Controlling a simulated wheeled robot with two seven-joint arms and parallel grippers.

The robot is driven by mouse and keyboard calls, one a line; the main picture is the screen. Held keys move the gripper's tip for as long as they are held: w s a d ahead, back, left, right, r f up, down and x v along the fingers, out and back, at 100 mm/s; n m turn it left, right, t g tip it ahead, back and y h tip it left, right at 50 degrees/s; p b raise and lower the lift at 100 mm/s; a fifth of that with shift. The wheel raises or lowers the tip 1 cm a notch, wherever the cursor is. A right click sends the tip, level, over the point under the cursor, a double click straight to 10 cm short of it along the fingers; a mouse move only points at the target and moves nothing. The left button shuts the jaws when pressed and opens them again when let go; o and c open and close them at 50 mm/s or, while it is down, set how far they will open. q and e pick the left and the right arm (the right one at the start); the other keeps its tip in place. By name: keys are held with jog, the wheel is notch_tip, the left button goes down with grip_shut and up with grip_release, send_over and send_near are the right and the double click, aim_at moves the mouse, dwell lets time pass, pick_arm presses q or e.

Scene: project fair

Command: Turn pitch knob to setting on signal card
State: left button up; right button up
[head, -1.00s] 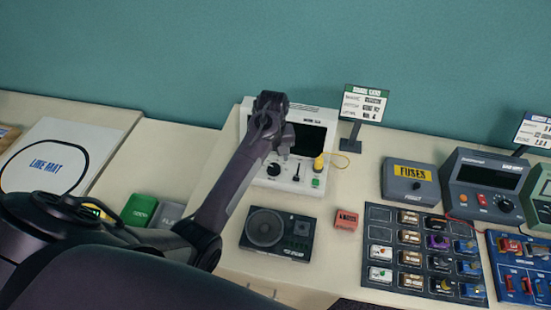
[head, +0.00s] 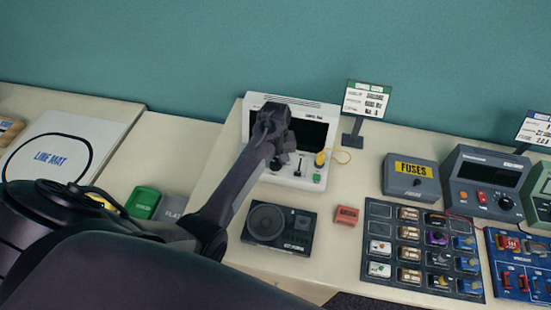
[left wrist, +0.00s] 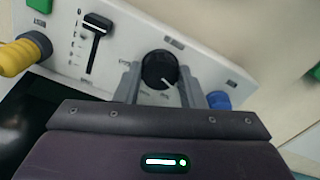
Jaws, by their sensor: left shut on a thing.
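In the head view my left gripper (head: 281,156) covers most of the knob. My right gripper is not in view.
Beside the knob are a slider (left wrist: 95,25), a yellow plug (left wrist: 17,57) and a blue part (left wrist: 219,99). A dark speaker box (head: 278,228) and a small red block (head: 346,216) lie in front of the console. A fuse box (head: 411,179) stands to the right.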

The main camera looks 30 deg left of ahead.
pick_arm(q)
jog(key=shift+m, duration=0.3)
jog(key=m, duration=1.3)
jog(key=shift+m, duration=0.3)
jog(key=m, duration=0.3)
jog(key=shift+m, duration=0.4)
jog(key=m, duration=0.7)
jog(key=shift+m, duration=1.8)
